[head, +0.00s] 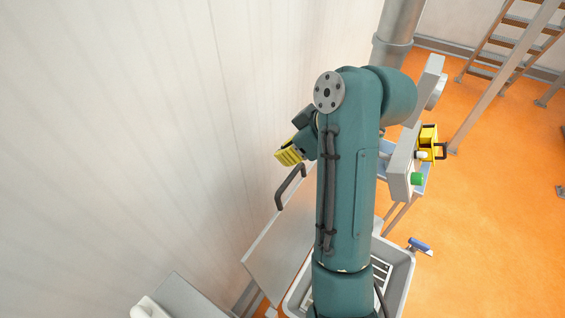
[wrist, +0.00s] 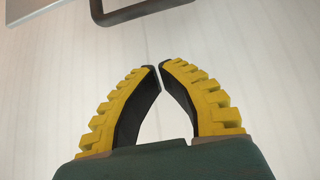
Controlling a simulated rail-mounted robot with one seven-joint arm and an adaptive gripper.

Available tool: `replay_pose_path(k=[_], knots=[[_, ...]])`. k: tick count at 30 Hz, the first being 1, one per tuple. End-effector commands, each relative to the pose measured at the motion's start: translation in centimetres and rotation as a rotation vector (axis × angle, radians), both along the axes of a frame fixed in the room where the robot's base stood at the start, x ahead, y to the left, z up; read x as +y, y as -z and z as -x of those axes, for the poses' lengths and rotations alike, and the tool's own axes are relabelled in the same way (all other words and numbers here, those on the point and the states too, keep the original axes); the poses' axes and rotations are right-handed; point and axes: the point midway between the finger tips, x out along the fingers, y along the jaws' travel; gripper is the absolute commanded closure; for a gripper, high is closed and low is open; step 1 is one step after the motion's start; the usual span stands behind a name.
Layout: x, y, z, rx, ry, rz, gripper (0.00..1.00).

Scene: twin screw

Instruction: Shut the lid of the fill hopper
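The hopper lid (head: 272,238) is a grey panel standing open, tilted up on the wall side of the fill hopper (head: 402,262). A dark bar handle (head: 290,187) is at its upper edge. My arm covers much of the hopper and part of the lid. My gripper (head: 286,154), with yellow-backed fingers, is above the handle and apart from it. In the wrist view my gripper (wrist: 159,66) has its fingertips almost together with nothing between them. The handle (wrist: 142,12) and a corner of the lid (wrist: 45,10) show at the top edge of that view, beyond the fingertips.
A pale wall (head: 130,120) runs close along the left. A control box with a green button (head: 417,179) stands right of my arm, near a yellow object (head: 429,140). A blue-handled tool (head: 420,246) is at the hopper's right rim. Stairs (head: 505,45) stand far right.

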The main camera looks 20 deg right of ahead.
Motion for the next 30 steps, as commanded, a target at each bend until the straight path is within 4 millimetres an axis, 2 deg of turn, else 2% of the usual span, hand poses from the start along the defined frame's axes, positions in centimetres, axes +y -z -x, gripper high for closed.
replay_pose_path(k=[1, 12, 15, 19, 30], knots=[[0.4, 1.2, -0.4, 0.002, -0.003, -0.001, 1.0], [2.9, 6.7, -4.0, 0.004, 0.0, -0.001, 1.0], [1.6, 6.5, -2.3, 0.002, 0.004, 0.0, 1.0], [0.9, 6.6, -1.2, 0.002, 0.002, 0.0, 1.0], [0.7, 6.7, -0.9, 0.002, 0.0, -0.001, 1.0]])
